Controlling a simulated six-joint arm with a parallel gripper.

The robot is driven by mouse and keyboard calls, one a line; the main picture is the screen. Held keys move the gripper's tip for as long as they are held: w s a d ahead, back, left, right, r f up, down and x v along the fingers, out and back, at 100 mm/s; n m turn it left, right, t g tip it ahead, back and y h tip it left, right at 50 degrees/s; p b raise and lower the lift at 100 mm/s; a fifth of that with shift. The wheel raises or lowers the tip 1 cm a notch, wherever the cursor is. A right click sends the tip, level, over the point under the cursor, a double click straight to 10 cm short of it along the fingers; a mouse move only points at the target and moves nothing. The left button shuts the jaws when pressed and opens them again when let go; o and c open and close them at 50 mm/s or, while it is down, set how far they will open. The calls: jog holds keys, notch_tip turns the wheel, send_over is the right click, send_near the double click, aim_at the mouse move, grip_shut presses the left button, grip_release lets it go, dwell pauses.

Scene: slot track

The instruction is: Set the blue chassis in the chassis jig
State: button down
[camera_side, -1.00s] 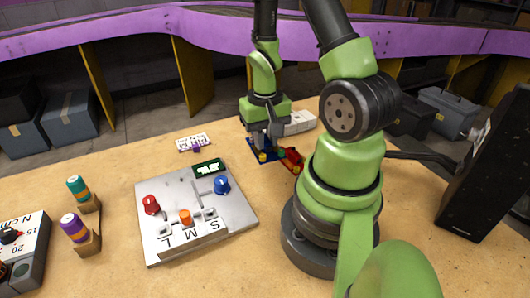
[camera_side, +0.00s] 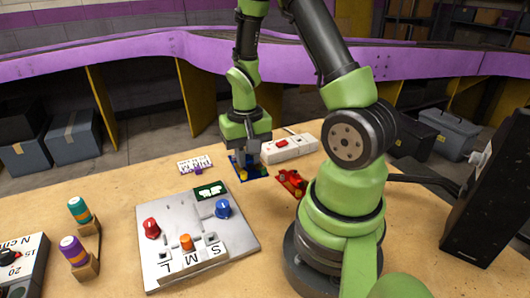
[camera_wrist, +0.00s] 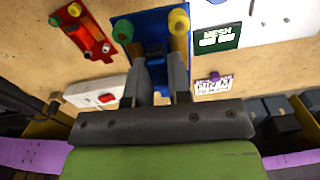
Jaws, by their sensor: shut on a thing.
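The blue chassis (camera_side: 256,170) is a flat blue piece with yellow and green round parts at its corners. It lies below my gripper (camera_side: 247,160), low over the far part of the table. The wrist view shows the blue chassis (camera_wrist: 152,28) between and beyond the two grey fingers of my gripper (camera_wrist: 155,62), which is shut on it. The fingers hide part of its middle. I cannot tell whether its underside touches the table or a fixture. I cannot pick out the chassis jig with certainty; it may be hidden under the blue piece.
A red piece with round parts (camera_side: 291,182) lies to the right of the chassis. A white box with a red button (camera_side: 289,147) stands behind it. A grey knob panel (camera_side: 160,230) and a small white sign (camera_side: 195,164) are to the left.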

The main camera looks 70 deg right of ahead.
jog(key=w+a, duration=0.5)
jog(key=w, duration=0.1)
jog(key=n, duration=0.1)
send_over(181, 224)
jog(key=shift+d+f, duration=0.1)
jog(key=shift+f, duration=3.1)
jog(key=shift+f, duration=0.95)
jog(key=c, duration=1)
grip_release()
